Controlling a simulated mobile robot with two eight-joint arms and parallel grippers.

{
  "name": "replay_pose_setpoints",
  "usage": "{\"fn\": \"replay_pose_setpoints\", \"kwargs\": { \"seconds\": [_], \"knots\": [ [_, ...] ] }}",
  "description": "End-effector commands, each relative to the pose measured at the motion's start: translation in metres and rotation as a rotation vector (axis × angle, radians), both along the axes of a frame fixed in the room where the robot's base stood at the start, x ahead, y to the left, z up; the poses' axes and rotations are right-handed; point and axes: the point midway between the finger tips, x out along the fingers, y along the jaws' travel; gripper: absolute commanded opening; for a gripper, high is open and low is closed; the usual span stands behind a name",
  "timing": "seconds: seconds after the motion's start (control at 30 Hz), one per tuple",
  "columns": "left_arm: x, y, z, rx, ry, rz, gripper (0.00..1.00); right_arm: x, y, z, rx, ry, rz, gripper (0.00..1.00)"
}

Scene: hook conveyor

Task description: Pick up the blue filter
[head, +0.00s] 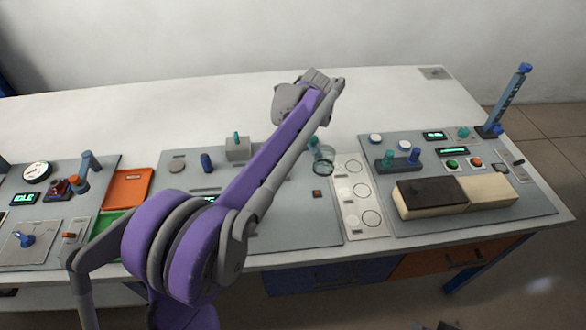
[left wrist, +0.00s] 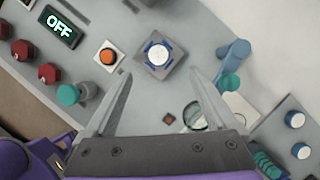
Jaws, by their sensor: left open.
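No part is clearly marked as the blue filter. In the left wrist view, a round blue-and-white part (left wrist: 158,52) sits in a square grey mount on the panel, and a light-blue cylinder (left wrist: 235,50) stands to its right. In the head view, a blue cylinder (head: 207,163) stands on the middle panel, and a blue-topped piece (head: 415,155) stands in a small rack on the right panel. My left gripper (left wrist: 162,74) is open and empty, its fingers pointing towards the square mount. Its fingertips are hidden in the head view. My right gripper is not in view.
A magnifying glass (left wrist: 195,115) is close to the right finger. An orange button (left wrist: 107,57) and a teal knob (left wrist: 68,95) are left of the fingers. A dark-and-cream block (head: 430,197) lies on the right panel. The table's back strip (head: 180,110) is clear.

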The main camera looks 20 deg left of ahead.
Motion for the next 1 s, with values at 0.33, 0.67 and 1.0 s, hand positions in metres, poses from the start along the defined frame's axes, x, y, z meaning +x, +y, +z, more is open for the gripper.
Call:
{"fn": "replay_pose_setpoints", "kwargs": {
  "seconds": [0.33,0.67,1.0],
  "knots": [
    [0.004,0.018,-0.045,0.001,0.001,-0.001,0.91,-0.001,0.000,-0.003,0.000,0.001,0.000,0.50],
    [0.002,0.025,-0.082,0.000,0.000,-0.001,0.91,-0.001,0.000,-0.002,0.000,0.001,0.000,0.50],
    [0.004,0.033,-0.100,0.000,-0.001,-0.001,0.91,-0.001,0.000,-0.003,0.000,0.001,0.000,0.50]
  ]
}}
